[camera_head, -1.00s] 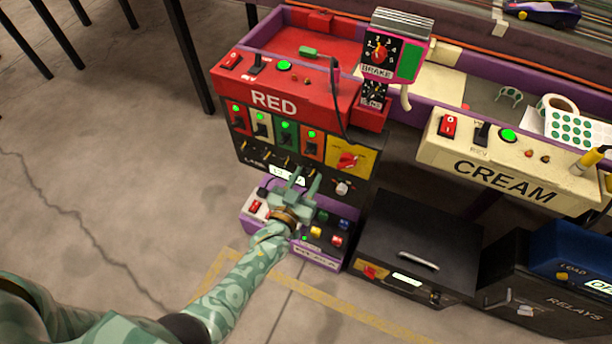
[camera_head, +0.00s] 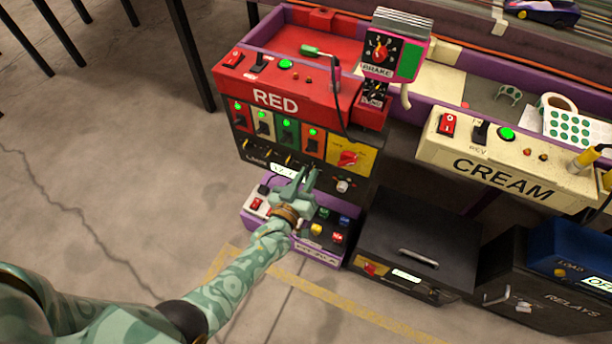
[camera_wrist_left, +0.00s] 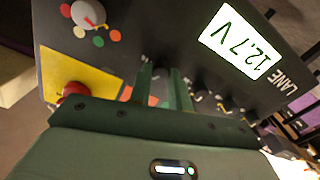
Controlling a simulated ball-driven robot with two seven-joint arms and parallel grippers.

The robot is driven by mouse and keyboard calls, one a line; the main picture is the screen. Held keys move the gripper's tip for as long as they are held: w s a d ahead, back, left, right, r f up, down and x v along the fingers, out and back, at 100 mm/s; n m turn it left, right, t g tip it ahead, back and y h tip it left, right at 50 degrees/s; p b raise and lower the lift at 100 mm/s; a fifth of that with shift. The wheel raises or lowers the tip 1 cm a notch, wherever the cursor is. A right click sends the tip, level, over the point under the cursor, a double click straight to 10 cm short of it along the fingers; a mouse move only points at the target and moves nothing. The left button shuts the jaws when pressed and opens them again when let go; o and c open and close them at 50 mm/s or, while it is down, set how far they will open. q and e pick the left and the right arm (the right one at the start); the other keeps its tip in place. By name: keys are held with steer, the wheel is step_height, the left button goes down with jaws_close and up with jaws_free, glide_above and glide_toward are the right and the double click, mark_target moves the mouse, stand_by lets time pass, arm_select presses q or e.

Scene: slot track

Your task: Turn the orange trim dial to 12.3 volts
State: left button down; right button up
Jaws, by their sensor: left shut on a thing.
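My left gripper (camera_head: 303,178) is at the lower front of the black lane panel (camera_head: 325,178) under the red box. In the left wrist view its two fingers (camera_wrist_left: 164,82) are closed at the dial row, near an orange patch (camera_wrist_left: 154,101). The dial they hold is hidden between them; its position fits the orange column's trim dial. The voltage display reads 12.7 V in the left wrist view (camera_wrist_left: 241,42); in the head view it (camera_head: 284,170) is partly covered by the gripper. My right gripper is out of view.
Other black dials (camera_wrist_left: 203,92) sit beside the fingers. A white selector knob (camera_wrist_left: 88,14) and a red knob on a yellow plate (camera_head: 348,158) are close by. A purple box with coloured buttons (camera_head: 325,255) stands below. A black drawer box (camera_head: 405,235) is to the right.

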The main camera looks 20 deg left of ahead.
arm_select(q)
steer(key=n, duration=0.5)
steer(key=shift+f+n, duration=0.1)
steer(key=shift+n, duration=0.2)
steer(key=n, duration=0.4)
steer(key=shift+f+n, duration=0.1)
steer(key=shift+n, duration=1.6)
steer(key=shift+a+n, duration=0.1)
steer(key=shift+n, duration=0.5)
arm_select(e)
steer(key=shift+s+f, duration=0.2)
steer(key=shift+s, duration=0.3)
arm_select(q)
steer(key=shift+s, duration=0.1)
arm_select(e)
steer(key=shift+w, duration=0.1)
arm_select(q)
steer(key=c, duration=1.5)
jaws_free()
steer(key=shift+c, duration=0.2)
steer(key=shift+o, duration=1.1)
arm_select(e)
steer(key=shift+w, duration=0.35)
